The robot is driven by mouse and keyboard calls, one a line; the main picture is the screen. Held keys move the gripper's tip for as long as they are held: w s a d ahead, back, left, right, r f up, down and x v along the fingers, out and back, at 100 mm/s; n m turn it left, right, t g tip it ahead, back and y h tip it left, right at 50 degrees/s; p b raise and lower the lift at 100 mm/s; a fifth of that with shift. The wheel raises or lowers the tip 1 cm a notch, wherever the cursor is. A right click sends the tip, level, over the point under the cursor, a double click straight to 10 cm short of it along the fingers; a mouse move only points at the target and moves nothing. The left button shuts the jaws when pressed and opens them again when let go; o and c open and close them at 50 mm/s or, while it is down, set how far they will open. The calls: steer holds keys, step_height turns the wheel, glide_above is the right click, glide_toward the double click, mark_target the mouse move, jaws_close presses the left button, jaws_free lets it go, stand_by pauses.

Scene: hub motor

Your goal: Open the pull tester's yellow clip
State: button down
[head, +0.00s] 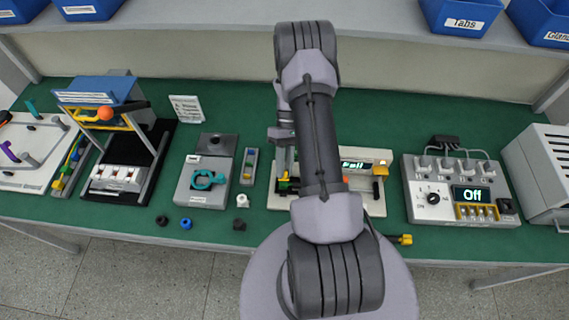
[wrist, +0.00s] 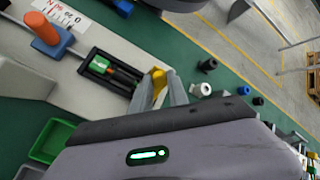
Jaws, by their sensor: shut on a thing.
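The pull tester (head: 372,198) is a pale bench device in the middle of the table, partly hidden behind my arm. Its yellow clip (head: 284,184) shows at its left end. In the wrist view the yellow clip (wrist: 158,79) is at the end of a dark slot that holds a green part (wrist: 99,65). My gripper (wrist: 160,92) has its grey fingers on either side of the yellow clip and is shut on it. The fingers hide part of the clip. In the head view my gripper (head: 285,172) is small and partly covered by my arm.
The tester's orange handle on a blue block (wrist: 50,38) stands near its scale. A control box (head: 462,190) reading "Off" is to the right. A grey fixture with a teal clamp (head: 206,180) is to the left. Small black, blue and white parts lie near the front edge.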

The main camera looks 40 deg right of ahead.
steer(key=shift+w+d+r+g+y+b, duration=0.1)
steer(key=shift+w+d+g+y+b, duration=0.55)
steer(key=shift+g+y, duration=0.3)
steer(key=shift+s, duration=0.1)
steer(key=c, duration=1.3)
jaws_free()
steer(key=shift+r, duration=0.1)
steer(key=v, duration=0.7)
steer(key=shift+d+r, duration=0.1)
steer(key=shift+d, duration=0.2)
